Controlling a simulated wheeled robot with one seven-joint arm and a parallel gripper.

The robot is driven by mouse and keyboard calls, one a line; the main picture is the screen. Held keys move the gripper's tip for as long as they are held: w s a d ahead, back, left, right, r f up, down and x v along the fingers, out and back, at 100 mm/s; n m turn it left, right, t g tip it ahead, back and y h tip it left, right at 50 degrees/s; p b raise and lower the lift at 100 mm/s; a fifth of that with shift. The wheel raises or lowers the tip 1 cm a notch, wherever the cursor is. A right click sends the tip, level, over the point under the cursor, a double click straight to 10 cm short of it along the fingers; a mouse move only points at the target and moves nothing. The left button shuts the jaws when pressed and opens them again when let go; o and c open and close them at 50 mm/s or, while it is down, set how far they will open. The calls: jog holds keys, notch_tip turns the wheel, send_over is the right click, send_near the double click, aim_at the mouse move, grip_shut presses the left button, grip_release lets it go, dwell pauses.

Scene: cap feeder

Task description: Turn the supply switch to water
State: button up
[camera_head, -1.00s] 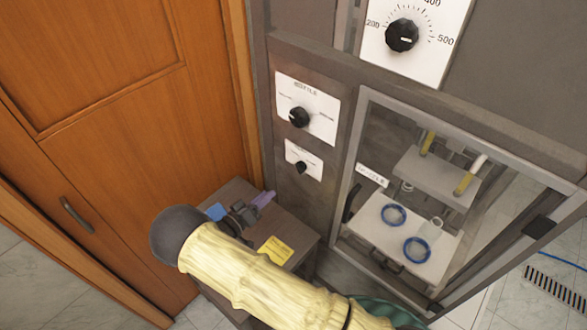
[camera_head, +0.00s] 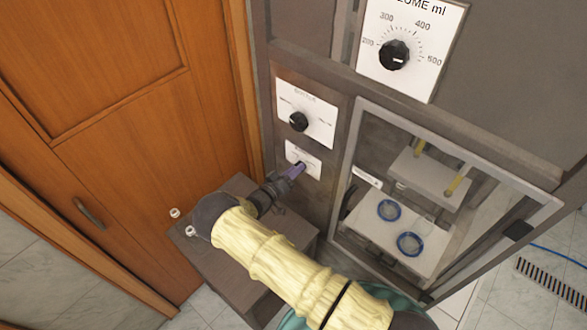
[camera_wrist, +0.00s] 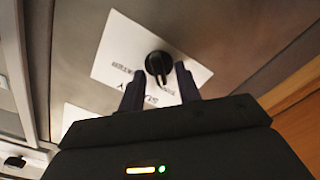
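The small lower switch panel (camera_head: 308,157) is a white plate on the grey cabinet front. In the head view my gripper (camera_head: 296,170) is at the lower panel and hides that knob. Which setting the knob points to is unclear.
Above is a larger panel with a black knob (camera_head: 298,121), and a volume dial (camera_head: 394,54) higher right. A framed window (camera_head: 350,180) with two blue rings inside is to the right. Two small clear items (camera_head: 183,222) lie near the low cabinet's (camera_head: 225,265) left edge. An orange door stands left.

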jog(key=shift+c, duration=0.4)
grip_shut()
jog(key=shift+f+m+b, duration=0.1)
jog(key=shift+m+b, duration=0.3)
jog(key=shift+b, duration=0.35)
jog(key=m+b, duration=0.5)
jog(key=b, duration=0.3)
jog(key=m+b, duration=0.6)
jog(key=b, duration=0.3)
jog(key=m+b, duration=0.6)
jog(key=b, duration=0.3)
jog(key=shift+s+d, duration=0.25)
